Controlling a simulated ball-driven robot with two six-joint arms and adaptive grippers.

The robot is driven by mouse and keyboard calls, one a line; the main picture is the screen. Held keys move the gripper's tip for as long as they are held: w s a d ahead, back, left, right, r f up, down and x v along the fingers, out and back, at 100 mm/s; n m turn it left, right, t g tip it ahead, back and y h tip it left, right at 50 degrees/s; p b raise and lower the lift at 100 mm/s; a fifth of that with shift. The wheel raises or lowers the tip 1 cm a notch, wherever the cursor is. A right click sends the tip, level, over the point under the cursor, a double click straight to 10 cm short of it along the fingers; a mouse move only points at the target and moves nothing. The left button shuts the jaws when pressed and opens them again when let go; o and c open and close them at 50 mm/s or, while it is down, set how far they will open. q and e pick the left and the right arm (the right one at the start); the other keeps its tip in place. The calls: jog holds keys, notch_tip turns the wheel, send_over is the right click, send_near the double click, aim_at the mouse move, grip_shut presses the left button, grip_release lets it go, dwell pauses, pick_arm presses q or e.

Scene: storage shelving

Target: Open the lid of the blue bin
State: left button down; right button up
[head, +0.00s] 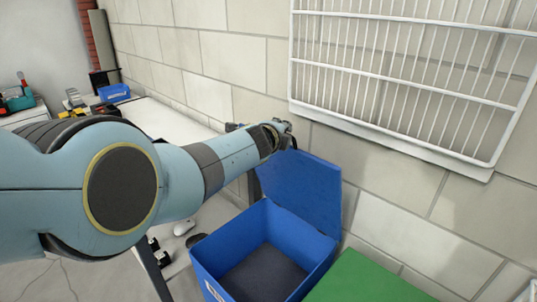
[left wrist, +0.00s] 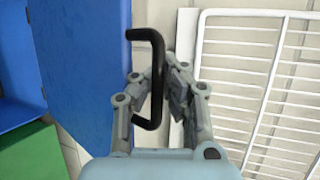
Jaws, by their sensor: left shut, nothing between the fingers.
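The blue bin (head: 268,245) stands at the bottom middle of the head view, its dark interior visible and empty. Its blue lid (head: 300,188) is raised nearly upright at the back, near the wall. In the left wrist view the lid (left wrist: 88,70) fills the left, with a black bent handle (left wrist: 155,75) at its edge. My left gripper (head: 284,127) is at the top of the raised lid and is shut with nothing held. Its fingers are close around the handle in the wrist view; I cannot tell whether they touch it. My right gripper is not in view.
A green surface (head: 365,280) lies right of the bin. A white wire rack (head: 410,80) hangs on the block wall above. A white table (head: 165,120) with a small blue tray (head: 114,92) and tools stands behind my left arm.

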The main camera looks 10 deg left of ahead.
pick_arm(q)
jog(key=shift+w+d+r+b, duration=0.15)
jog(key=shift+w+d+b, duration=0.2)
jog(key=shift+w+d, duration=0.1)
jog(key=shift+w+d+r, duration=0.15)
jog(key=shift+w+d+r+b, duration=0.15)
jog(key=shift+w+r+b, duration=0.1)
jog(key=shift+b, duration=0.1)
jog(key=c, duration=1.9)
grip_release()
jog(key=shift+r, duration=0.1)
jog(key=o, duration=0.5)
jog(key=shift+s, duration=0.15)
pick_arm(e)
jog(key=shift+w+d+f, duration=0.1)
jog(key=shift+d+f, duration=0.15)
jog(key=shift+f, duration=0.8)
pick_arm(q)
jog(key=shift+f, duration=0.2)
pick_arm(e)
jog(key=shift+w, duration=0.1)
